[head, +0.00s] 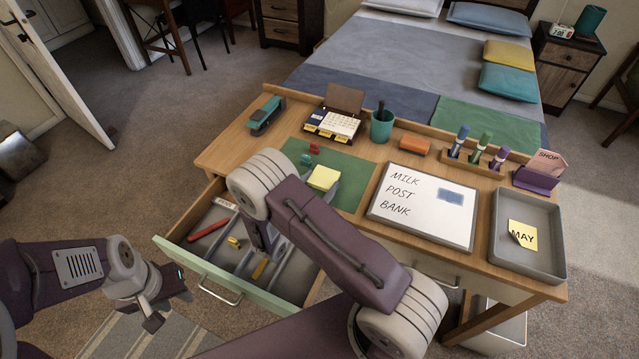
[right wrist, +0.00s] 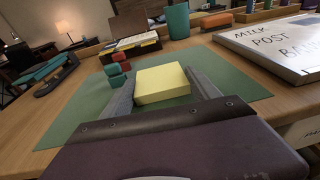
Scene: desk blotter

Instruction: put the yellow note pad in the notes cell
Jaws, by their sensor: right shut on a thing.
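The yellow note pad (head: 323,178) is on or just above the green blotter (head: 352,178); I cannot tell if it touches. In the right wrist view the pad (right wrist: 162,82) sits between the two fingers of my right gripper (right wrist: 162,95), which is shut on it. In the head view my arm hides most of that gripper. My left gripper (head: 168,308) is open and empty, left of the drawer.
The drawer holds a red item (head: 208,229) and small yellow pieces.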

